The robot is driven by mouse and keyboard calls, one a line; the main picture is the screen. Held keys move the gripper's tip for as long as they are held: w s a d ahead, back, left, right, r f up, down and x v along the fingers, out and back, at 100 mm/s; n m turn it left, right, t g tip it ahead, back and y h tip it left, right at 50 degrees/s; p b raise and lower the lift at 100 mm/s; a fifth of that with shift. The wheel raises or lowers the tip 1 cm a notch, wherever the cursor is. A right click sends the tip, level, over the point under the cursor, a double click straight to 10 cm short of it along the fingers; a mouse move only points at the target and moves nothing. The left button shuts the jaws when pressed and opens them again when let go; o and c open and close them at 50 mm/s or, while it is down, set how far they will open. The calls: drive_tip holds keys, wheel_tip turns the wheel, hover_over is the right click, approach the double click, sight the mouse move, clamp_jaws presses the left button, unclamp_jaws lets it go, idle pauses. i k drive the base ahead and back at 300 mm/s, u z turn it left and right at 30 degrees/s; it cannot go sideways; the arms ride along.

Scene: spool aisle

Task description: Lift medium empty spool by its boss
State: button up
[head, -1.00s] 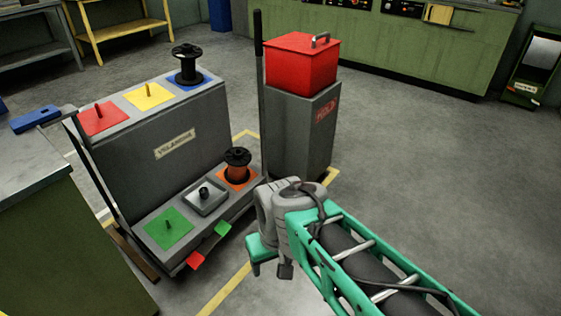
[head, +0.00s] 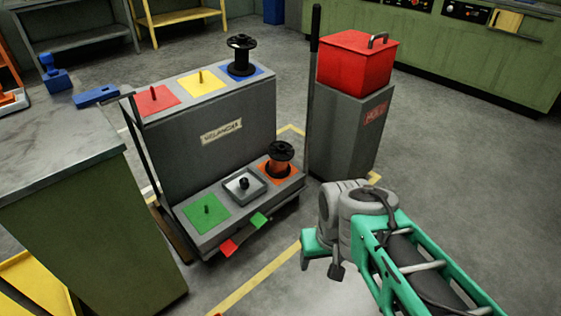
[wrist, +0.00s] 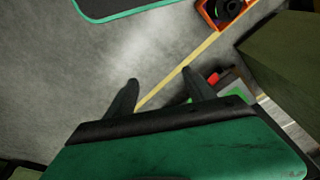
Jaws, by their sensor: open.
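A black spool (head: 242,56) with bare flanges and core stands upright on the blue square on the upper deck of a grey stand. A second spool (head: 279,160), black-flanged with copper-orange winding, stands on the orange square on the lower step. The black one looks empty; I cannot tell its size class. My gripper (head: 320,265) hangs right of and in front of the stand, apart from both spools. In the wrist view my gripper (wrist: 158,82) is open, with nothing between its two dark fingers and floor beyond them.
The grey stand (head: 185,150) has pegged red, yellow and green squares and a small tray (head: 243,184). A grey bin (head: 345,130) with red lid box (head: 357,62) and a black post (head: 313,80) stand beside it. A green bench (head: 85,215) is left.

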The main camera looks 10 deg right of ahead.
sight(279, 152)
drive_tip(key=z, duration=0.8)
drive_tip(key=i, duration=2.2)
drive_tip(key=u, duration=4.05)
